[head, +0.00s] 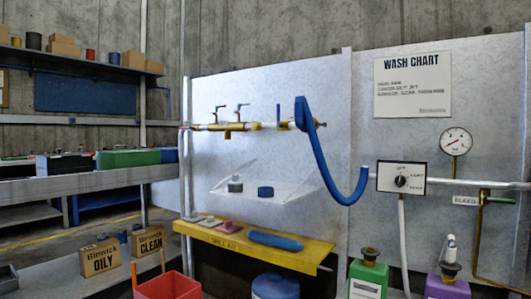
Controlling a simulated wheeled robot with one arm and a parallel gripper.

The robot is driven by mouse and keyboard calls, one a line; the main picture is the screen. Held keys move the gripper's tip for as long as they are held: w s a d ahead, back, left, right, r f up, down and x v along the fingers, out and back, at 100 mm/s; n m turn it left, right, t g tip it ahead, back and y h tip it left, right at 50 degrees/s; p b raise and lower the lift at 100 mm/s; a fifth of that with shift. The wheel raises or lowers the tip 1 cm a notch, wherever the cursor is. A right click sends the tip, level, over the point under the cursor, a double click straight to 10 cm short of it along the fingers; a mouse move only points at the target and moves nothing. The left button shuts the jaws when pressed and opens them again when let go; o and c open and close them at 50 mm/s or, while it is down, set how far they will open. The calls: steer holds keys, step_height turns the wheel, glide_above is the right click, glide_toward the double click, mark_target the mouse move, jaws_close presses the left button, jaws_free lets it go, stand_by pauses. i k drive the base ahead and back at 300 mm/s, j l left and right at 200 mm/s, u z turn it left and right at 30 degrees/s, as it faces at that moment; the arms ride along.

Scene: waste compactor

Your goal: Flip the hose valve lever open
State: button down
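A pipe (210,127) with brass fittings runs along the grey panel in the head view. The hose hangs from the pipe's right end and curves up to the right. The frame does not label which lever is the hose valve's. My gripper is not in view.
A yellow shelf (215,236) juts out below the pipe. A switch box (401,178), gauge (456,142) and green bleed lever (500,200) are at the right. Green (368,280) and purple (447,288) containers, a blue drum (275,286) and a red bin (167,286) stand low in front.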

mark_target(278, 105)
steer(key=i+j, duration=0.2)
steer(key=i+j+z, duration=0.15)
steer(key=j, duration=0.3)
steer(key=i+j, duration=0.25)
steer(key=i+j+z, duration=0.15)
steer(key=j, duration=0.25)
steer(key=i+j, duration=0.2)
steer(key=j, duration=0.15)
steer(key=i+j+z, duration=0.15)
steer(key=j, duration=0.2)
